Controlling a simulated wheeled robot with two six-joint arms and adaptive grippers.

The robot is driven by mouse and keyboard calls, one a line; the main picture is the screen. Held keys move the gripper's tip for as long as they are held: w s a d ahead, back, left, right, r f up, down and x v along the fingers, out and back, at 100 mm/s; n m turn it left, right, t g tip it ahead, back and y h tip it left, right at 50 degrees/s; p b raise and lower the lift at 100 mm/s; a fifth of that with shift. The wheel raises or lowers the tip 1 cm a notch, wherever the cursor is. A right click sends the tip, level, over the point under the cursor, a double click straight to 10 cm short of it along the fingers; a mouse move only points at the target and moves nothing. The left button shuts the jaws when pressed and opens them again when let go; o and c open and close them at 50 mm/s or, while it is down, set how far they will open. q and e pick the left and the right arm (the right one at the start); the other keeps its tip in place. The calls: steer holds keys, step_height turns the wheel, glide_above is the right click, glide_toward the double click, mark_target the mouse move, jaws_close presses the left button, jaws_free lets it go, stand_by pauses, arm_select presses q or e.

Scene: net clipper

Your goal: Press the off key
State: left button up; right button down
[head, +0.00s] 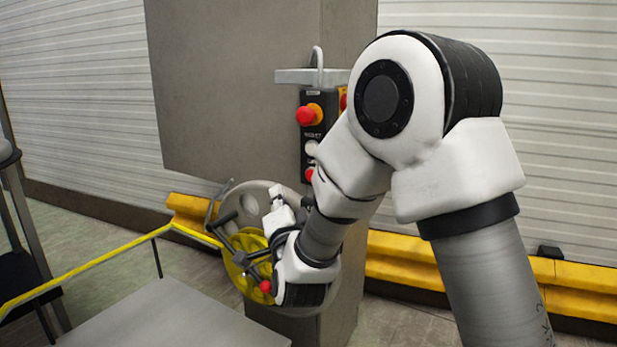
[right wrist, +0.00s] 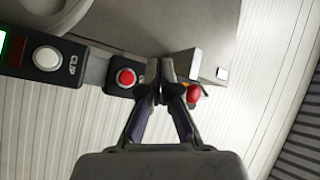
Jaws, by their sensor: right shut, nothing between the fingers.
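The black control box (head: 313,130) hangs on the grey machine in the head view. It bears a red mushroom button on a yellow collar (head: 309,115), a pale button (head: 311,148) and a lower red button (head: 309,174), partly covered by my right arm. In the right wrist view my right gripper (right wrist: 159,73) is shut and empty. A flat red button (right wrist: 126,78) is just left of its fingertips. I cannot read which key is off, nor tell whether the fingers touch anything. My left gripper is in neither view.
A red knob (right wrist: 193,93) is right of the fingers. Below the box is a yellow reel (head: 240,262) with dark handles. A yellow rail (head: 90,267) and grey table (head: 165,318) stand at left.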

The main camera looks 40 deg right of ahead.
mark_target(311, 175)
steer(key=shift+w+d+p, duration=0.3)
steer(key=shift+w+d, duration=0.25)
steer(key=shift+d, duration=0.8)
steer(key=shift+w+d+p, duration=0.3)
steer(key=shift+w+d, duration=0.25)
steer(key=shift+d, duration=0.85)
steer(key=shift+w+d+p, duration=0.3)
steer(key=shift+w+d, duration=0.25)
steer(key=shift+d, duration=0.8)
steer(key=shift+w+d, duration=0.1)
steer(key=shift+d, duration=0.3)
